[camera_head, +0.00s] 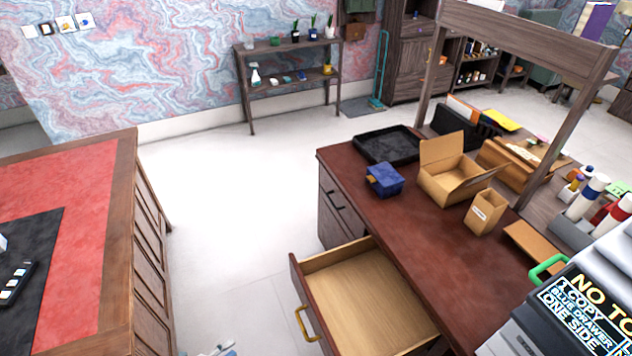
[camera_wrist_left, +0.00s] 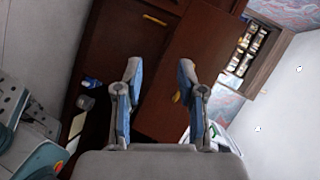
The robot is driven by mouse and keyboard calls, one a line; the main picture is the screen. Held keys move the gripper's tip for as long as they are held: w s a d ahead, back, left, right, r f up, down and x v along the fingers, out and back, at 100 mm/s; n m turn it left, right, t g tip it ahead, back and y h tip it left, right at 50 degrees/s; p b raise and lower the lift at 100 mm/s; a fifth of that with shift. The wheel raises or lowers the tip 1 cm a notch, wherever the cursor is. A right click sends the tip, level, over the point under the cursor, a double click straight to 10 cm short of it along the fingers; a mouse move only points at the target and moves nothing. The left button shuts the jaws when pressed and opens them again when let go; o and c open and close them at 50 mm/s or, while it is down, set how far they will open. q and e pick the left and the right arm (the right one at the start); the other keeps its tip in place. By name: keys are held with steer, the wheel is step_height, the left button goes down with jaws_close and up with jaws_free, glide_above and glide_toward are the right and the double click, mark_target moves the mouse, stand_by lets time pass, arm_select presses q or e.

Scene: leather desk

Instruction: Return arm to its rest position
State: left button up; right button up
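My left gripper (camera_wrist_left: 158,70) is open in the left wrist view, with its two blue-and-grey fingers apart and nothing between them. In the head view only a small grey-blue tip of it (camera_head: 221,349) shows at the bottom edge, over the floor to the left of the open drawer. The rest of my left arm is out of the head view. My right gripper and arm are in neither view.
An empty wooden drawer (camera_head: 362,297) with a brass handle stands pulled out of the brown leather desk (camera_head: 411,222). A blue box (camera_head: 384,181), an open carton (camera_head: 452,180) and a black tray (camera_head: 372,147) sit on it. The red-topped desk (camera_head: 92,290) stands left; floor between is clear.

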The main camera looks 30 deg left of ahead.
arm_select(q)
steer(key=s+d+f+n+g+y+p, duration=0.1)
steer(key=d+f+n+g+y+p, duration=0.1)
steer(key=d+f+n+g+y, duration=0.55)
steer(key=s+d+f+n+g+h+p, duration=0.1)
steer(key=s+d+f+n+g+h, duration=0.1)
steer(key=d, duration=0.5)
steer(key=s+d+f+n+g+h, duration=0.2)
steer(key=s+d+f+n, duration=0.2)
steer(key=d, duration=0.4)
step_height(320, 180, down, 2)
steer(key=shift+s+d+f+n+g+p, duration=0.15)
steer(key=shift+n+g+p, duration=0.25)
steer(key=shift+n, duration=0.45)
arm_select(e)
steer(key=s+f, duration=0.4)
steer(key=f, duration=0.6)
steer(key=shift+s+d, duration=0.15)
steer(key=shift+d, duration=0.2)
arm_select(q)
steer(key=shift+h, duration=0.25)
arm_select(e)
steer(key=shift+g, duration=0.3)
arm_select(q)
steer(key=shift+d, duration=0.2)
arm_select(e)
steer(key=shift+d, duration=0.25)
